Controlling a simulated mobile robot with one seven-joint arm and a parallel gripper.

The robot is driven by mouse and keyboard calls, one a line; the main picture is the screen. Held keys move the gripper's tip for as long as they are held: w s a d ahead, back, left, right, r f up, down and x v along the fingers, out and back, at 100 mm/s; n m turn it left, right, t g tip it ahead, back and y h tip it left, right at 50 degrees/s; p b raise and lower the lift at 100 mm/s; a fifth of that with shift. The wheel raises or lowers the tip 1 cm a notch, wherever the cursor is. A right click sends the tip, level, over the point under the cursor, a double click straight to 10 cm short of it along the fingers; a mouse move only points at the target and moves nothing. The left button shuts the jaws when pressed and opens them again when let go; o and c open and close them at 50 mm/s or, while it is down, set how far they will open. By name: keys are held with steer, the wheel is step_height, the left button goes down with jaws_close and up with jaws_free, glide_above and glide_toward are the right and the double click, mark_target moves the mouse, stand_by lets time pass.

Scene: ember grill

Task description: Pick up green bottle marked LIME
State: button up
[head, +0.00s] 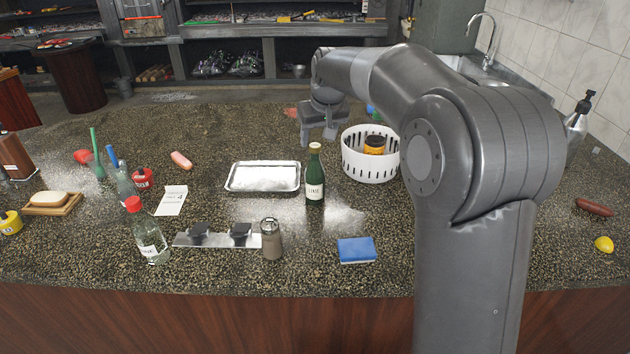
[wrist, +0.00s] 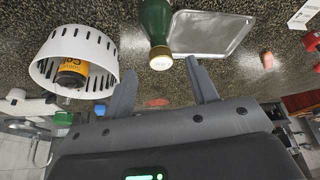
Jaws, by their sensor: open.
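My gripper (head: 318,138) is behind and above the counter in the head view, pointing down. In the wrist view my gripper (wrist: 163,82) has its two fingers apart with nothing between them. The bottle's cap lies beyond the gap between the fingertips, apart from them.
A white slotted basket (head: 352,165) holding an orange-labelled jar (head: 374,145) stands right of the bottle. A silver tray (head: 262,190) lies to its left. A shaker (head: 271,240), a blue sponge (head: 357,250) and a clear red-capped bottle (head: 148,235) are nearer the front.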

mark_target(315, 146)
steer(key=x, duration=0.7)
steer(key=shift+r, duration=0.1)
jaws_close()
stand_by(0.5)
